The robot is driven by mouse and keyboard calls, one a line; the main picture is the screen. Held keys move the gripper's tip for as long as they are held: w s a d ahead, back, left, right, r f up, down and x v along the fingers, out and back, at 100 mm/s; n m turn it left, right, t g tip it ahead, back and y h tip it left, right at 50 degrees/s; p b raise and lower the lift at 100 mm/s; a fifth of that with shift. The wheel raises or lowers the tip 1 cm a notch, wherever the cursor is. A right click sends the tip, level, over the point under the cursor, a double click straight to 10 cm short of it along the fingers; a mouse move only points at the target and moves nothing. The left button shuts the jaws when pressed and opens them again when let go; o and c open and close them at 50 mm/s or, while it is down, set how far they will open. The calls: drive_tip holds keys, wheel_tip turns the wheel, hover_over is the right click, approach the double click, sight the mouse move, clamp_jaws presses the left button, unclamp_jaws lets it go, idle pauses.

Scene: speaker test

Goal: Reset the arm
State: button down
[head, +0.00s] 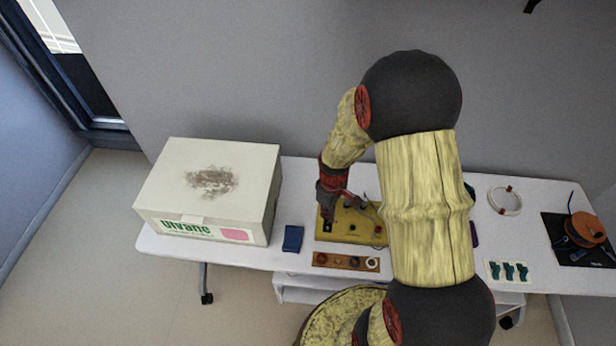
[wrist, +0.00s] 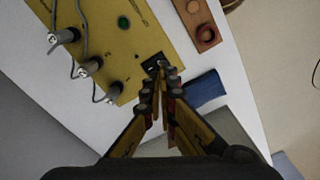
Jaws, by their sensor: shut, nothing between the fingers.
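My arm rises in front of the table in the head view and bends down to my gripper (head: 328,212), which is over the left part of a yellow test panel (head: 345,236). In the wrist view my gripper (wrist: 159,82) is shut and empty, fingers pointing at a small black switch or socket (wrist: 153,63) at the edge of the yellow panel (wrist: 160,28). I cannot tell whether the fingertips touch it. Grey plugs with cables (wrist: 88,67) and a green button (wrist: 124,22) are on the panel. My arm hides the panel's right side in the head view.
A large white box (head: 215,190) stands left on the white table (head: 300,175). A blue block (head: 293,238) and a wooden strip with rings (head: 346,262) lie near the front edge. Right are a white cable coil (head: 505,200), a card with teal pieces (head: 508,271) and an orange spool (head: 584,230).

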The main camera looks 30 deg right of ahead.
drive_tip(key=shift+s+m, duration=0.25)
drive_tip(key=shift+m, duration=0.15)
drive_tip(key=s+a+r+m+t, duration=0.1)
drive_tip(key=s+a+r, duration=0.3)
drive_tip(key=r, duration=0.7)
drive_tip(key=s+a+r+m+t+b, duration=0.1)
drive_tip(key=s+a+r, duration=0.3)
drive_tip(key=r, duration=0.7)
drive_tip(key=s+a+r+m+t+b, duration=0.1)
drive_tip(key=s+a+r+m+t, duration=0.1)
drive_tip(key=r, duration=0.9)
drive_tip(key=shift+s+a+t, duration=0.8)
drive_tip(key=shift+s+a, duration=0.1)
drive_tip(key=shift+a, duration=0.05)
